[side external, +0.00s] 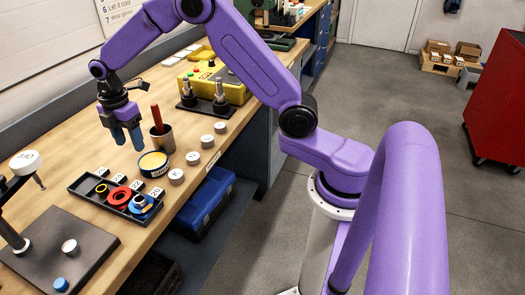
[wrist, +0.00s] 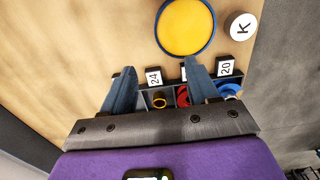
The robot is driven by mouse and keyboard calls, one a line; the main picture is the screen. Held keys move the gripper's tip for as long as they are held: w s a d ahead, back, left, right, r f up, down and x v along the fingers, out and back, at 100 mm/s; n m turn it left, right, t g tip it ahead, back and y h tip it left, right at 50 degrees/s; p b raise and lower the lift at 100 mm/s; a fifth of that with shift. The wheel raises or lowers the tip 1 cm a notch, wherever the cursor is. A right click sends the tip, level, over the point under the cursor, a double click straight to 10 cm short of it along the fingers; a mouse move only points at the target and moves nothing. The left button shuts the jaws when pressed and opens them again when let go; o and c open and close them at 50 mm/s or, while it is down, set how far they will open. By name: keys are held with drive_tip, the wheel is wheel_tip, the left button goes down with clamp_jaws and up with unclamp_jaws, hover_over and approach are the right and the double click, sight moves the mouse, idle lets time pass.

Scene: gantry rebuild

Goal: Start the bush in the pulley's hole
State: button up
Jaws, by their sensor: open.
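My gripper (side external: 130,142) is open and empty above the bench, behind the dark tray (side external: 82,186). In the wrist view my gripper (wrist: 160,68) has its two blue-grey fingers spread wide, with nothing between them. The tray holds a yellow ring (side external: 102,188), a red ring (side external: 119,197) and a blue ring (side external: 141,203) in separate compartments, beside number tags. These may be bushes. In the wrist view the yellow ring (wrist: 160,100) shows between the fingers; the red and blue rings are partly hidden. I cannot make out which thing is the pulley.
A blue tin with yellow contents (side external: 153,162) stands by the tray. Several white discs (side external: 176,177) line the bench edge. A dark plate (side external: 40,262) carries two small round pieces. A yellow box (side external: 233,90) stands farther back.

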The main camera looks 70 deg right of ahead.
sight(128, 168)
drive_tip(key=w+f, duration=0.1)
drive_tip(key=f, duration=0.1)
drive_tip(key=w+f, duration=0.1)
drive_tip(key=f, duration=0.2)
drive_tip(key=w+f, duration=0.2)
drive_tip(key=shift+a+f, duration=0.25)
drive_tip(key=shift+f, duration=0.05)
wheel_tip(128, 168, up, 17)
drive_tip(key=s+a+r+m, duration=0.1)
drive_tip(key=s+a, duration=0.2)
drive_tip(key=s, duration=0.7)
drive_tip(key=s+a+m, duration=0.2)
drive_tip(key=s+a, duration=0.1)
drive_tip(key=s, duration=0.6)
drive_tip(key=s+d+f+m, duration=0.1)
drive_tip(key=s+d+f, duration=0.1)
drive_tip(key=s, duration=0.9)
drive_tip(key=s+d+f+m, duration=0.1)
drive_tip(key=s+d, duration=0.4)
drive_tip(key=s, duration=0.6)
drive_tip(key=shift+s+d+f, duration=0.15)
drive_tip(key=shift+d+f, duration=0.15)
drive_tip(key=shift+f, duration=0.35)
drive_tip(key=shift+s+d+f, duration=0.2)
drive_tip(key=shift+s+d, duration=0.1)
drive_tip(key=shift+s, duration=0.15)
